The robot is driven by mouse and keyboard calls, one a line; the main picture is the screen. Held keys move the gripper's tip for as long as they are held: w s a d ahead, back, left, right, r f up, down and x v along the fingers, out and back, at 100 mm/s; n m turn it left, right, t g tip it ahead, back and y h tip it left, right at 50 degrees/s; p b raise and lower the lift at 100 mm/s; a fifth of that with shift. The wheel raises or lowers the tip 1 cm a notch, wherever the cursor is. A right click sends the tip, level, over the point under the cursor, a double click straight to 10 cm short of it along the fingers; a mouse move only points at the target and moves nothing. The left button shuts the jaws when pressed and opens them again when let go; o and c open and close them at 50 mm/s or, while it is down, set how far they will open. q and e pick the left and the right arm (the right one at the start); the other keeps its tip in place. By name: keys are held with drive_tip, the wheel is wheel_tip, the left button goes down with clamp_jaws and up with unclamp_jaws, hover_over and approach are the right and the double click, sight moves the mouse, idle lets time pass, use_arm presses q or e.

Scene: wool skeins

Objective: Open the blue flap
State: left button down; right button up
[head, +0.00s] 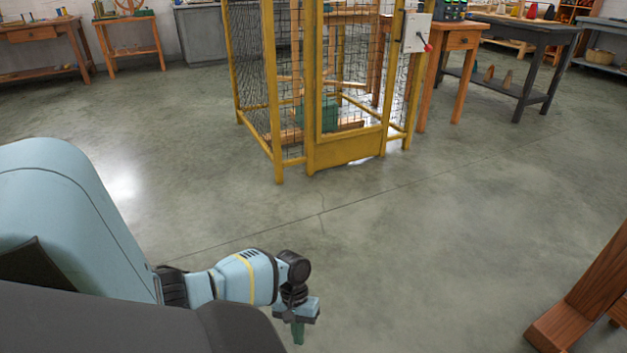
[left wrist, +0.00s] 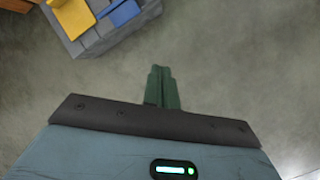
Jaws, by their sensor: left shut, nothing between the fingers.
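In the left wrist view a grey box-like unit (left wrist: 96,44) stands at the top left, cut by the frame edge. On its top lie a blue flat piece (left wrist: 121,12), which may be the blue flap, and a yellow one (left wrist: 72,17). I cannot tell whether the blue piece is open. No blue flap shows in the head view. My left gripper (head: 299,336) points down over bare floor, its green fingers shut and empty. In the left wrist view the fingertips (left wrist: 160,72) are apart from the unit, below and right of it. My right gripper is out of view.
A yellow-framed mesh cage (head: 345,150) stands ahead, with a grey switch box (head: 416,33) on its post. Wooden benches (head: 45,33) and a dark table (head: 520,40) line the back. A wooden leg (head: 590,290) is at the lower right. The middle floor is clear.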

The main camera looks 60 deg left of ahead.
use_arm(q)
drive_tip(key=d+n+y+p, duration=0.1)
drive_tip(key=n, duration=0.2)
drive_tip(key=d+r+n+t+y+p, duration=0.1)
drive_tip(key=n, duration=0.2)
drive_tip(key=d+r+n+y+p, duration=0.1)
drive_tip(key=d+n, duration=0.1)
drive_tip(key=shift+w+d+n+t, duration=0.1)
drive_tip(key=shift+w+n+t, duration=0.15)
drive_tip(key=shift+n+t, duration=0.15)
drive_tip(key=shift+f, duration=0.15)
wheel_tip(320, 180, down, 10)
drive_tip(key=d+b, duration=0.1)
drive_tip(key=b, duration=0.5)
drive_tip(key=d+r, duration=0.2)
drive_tip(key=d, duration=0.1)
drive_tip(key=shift+s+d, duration=0.2)
drive_tip(key=shift+d, duration=0.1)
